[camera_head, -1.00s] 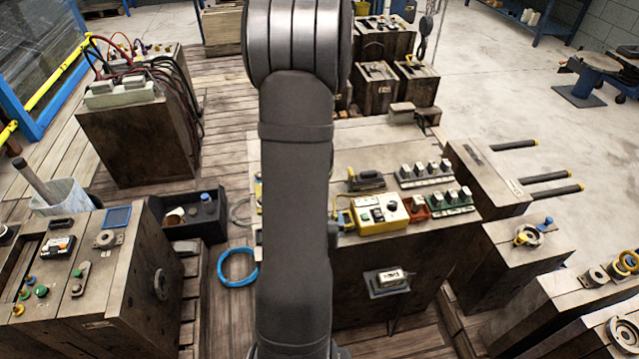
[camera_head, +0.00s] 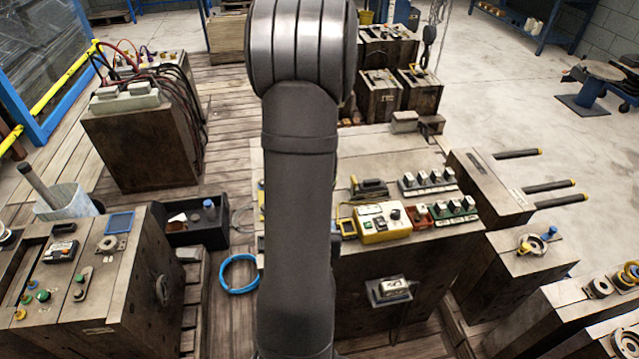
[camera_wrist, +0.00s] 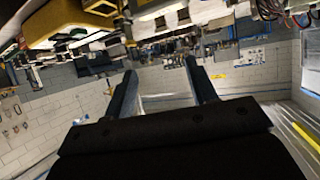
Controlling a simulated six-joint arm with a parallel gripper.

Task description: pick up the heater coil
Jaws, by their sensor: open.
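No thing is clearly recognisable as the heater coil. Candidates are a blue ring-shaped coil (camera_head: 239,273) on the plank floor left of my arm, and a pale ring with yellow and blue parts (camera_head: 533,245) on a block at the right. My gripper (camera_wrist: 160,68) shows in the wrist view with its two dark fingers apart and nothing between them. In the head view my arm rises through the middle and hides part of the centre bench; my gripper is out of sight there.
The centre bench (camera_head: 360,152) holds a yellow control box (camera_head: 382,224) and several switch blocks. A left bench (camera_head: 110,285) carries small parts beside a black bin (camera_head: 197,221). A block with cables (camera_head: 140,140) stands behind. Concrete floor is open at upper right.

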